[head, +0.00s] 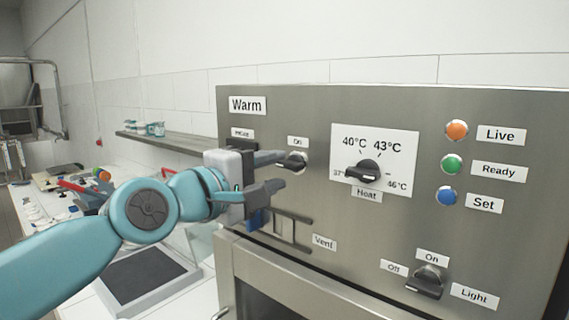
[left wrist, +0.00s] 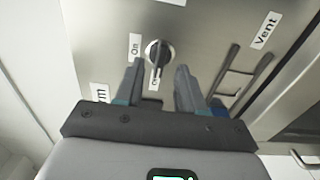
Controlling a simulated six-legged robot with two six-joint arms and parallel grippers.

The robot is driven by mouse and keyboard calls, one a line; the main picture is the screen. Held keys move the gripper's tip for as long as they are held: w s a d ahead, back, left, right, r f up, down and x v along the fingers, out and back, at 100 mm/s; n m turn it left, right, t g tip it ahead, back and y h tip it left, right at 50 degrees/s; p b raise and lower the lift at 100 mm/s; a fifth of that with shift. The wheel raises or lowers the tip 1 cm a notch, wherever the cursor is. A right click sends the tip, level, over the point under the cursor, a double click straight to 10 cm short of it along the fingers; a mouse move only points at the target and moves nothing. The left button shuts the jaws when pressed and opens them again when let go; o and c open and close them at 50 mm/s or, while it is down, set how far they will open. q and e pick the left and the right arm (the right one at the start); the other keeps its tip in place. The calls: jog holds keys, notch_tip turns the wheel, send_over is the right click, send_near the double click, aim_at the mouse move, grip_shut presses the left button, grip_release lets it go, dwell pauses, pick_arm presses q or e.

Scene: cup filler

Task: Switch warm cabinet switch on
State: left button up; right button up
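The warm cabinet switch (head: 292,161) is a dark rotary knob on a metal panel, under the "Warm" label (head: 247,105) and just below an "On" label (head: 298,142). In the left wrist view the knob (left wrist: 158,54) lies ahead between the fingertips; its bar runs toward the lower label (left wrist: 151,104), partly hidden, and not toward the "On" label (left wrist: 135,45) at its left. My left gripper (head: 282,170) is open, its fingers pointing at the panel beside the knob. I cannot tell whether they touch it. My right gripper is out of view.
Right of the switch are the "Heat" dial (head: 363,172) and orange, green and blue lamps. A "Light" switch (head: 426,281) sits lower right. A bracket-like handle (head: 287,232) is below my gripper, near "Vent". A shelf (head: 168,141) and a cluttered bench lie left.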

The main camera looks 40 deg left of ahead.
aim_at(286, 166)
pick_arm(q)
jog(key=w, duration=0.3)
jog(key=shift+w+f, duration=0.1)
jog(key=shift+w, duration=0.3)
jog(key=shift+s+d, duration=0.15)
jog(key=shift+s, duration=0.05)
jog(key=shift+c, duration=0.6)
grip_shut()
